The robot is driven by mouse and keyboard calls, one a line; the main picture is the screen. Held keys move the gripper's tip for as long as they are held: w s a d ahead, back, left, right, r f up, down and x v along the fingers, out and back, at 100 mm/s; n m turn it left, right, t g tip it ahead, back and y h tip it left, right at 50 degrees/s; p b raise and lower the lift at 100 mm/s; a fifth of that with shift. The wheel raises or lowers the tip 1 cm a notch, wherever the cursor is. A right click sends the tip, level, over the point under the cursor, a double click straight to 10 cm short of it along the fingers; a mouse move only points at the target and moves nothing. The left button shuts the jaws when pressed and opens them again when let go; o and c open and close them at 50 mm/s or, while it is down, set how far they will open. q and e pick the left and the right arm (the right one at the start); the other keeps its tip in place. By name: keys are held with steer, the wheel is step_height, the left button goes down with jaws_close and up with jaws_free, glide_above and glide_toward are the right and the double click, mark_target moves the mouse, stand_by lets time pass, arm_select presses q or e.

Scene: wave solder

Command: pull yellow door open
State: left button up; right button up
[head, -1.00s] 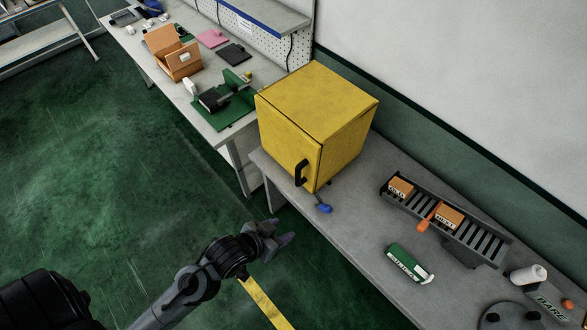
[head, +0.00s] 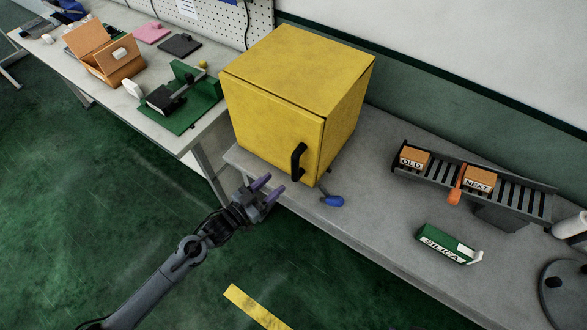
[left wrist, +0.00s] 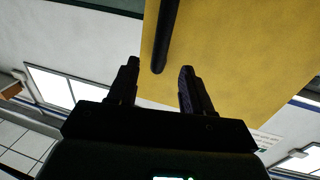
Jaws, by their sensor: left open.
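The yellow cabinet (head: 292,95) stands on the grey bench. Its yellow door (head: 262,134) faces the front left and looks shut, with a black bar handle (head: 299,161) near its right edge. My left gripper (head: 268,190) is open and empty, in front of the door, left of and a little below the handle in the head view. In the left wrist view the handle (left wrist: 166,38) runs down between the lines of the two open fingers (left wrist: 157,78), with its end just beyond the fingertips. No contact shows. My right gripper is not in view.
A blue-ended lever (head: 333,200) sticks out below the cabinet's front corner. On the grey bench (head: 375,215) are a rack (head: 518,203) with orange boxes and a green silica box (head: 447,243). A second bench with a green fixture (head: 185,107) stands left. Green floor is clear in front.

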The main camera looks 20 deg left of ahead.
mark_target(292, 167)
arm_select(q)
steer(key=x, duration=1)
steer(key=shift+w+r, duration=0.1)
steer(key=shift+w, duration=0.15)
jaws_close()
